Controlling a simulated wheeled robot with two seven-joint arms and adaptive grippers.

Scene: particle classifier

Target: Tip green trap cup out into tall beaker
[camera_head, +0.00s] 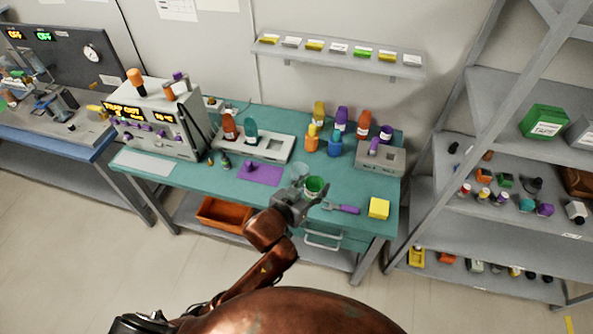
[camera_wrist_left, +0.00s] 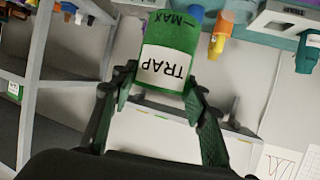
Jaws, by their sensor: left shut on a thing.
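The green trap cup (camera_head: 315,188) is at the front middle of the teal bench, its open top showing in the head view. My left gripper (camera_head: 303,198) is shut on it from the front. In the left wrist view the cup (camera_wrist_left: 174,36) sits between the fingertips of my left gripper (camera_wrist_left: 162,90), its TRAP label upside down in the picture. A clear glass vessel (camera_head: 299,168), seemingly the tall beaker, stands just behind and left of the cup. I cannot tell whether they touch or what is inside them. My right gripper is not in view.
A purple mat (camera_head: 260,174) lies left of the beaker. A purple-handled tool (camera_head: 344,209) and a yellow block (camera_head: 379,208) lie to the right. Several coloured bottles stand behind, beside a grey device (camera_head: 380,158). An instrument box (camera_head: 157,125) stands at the left.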

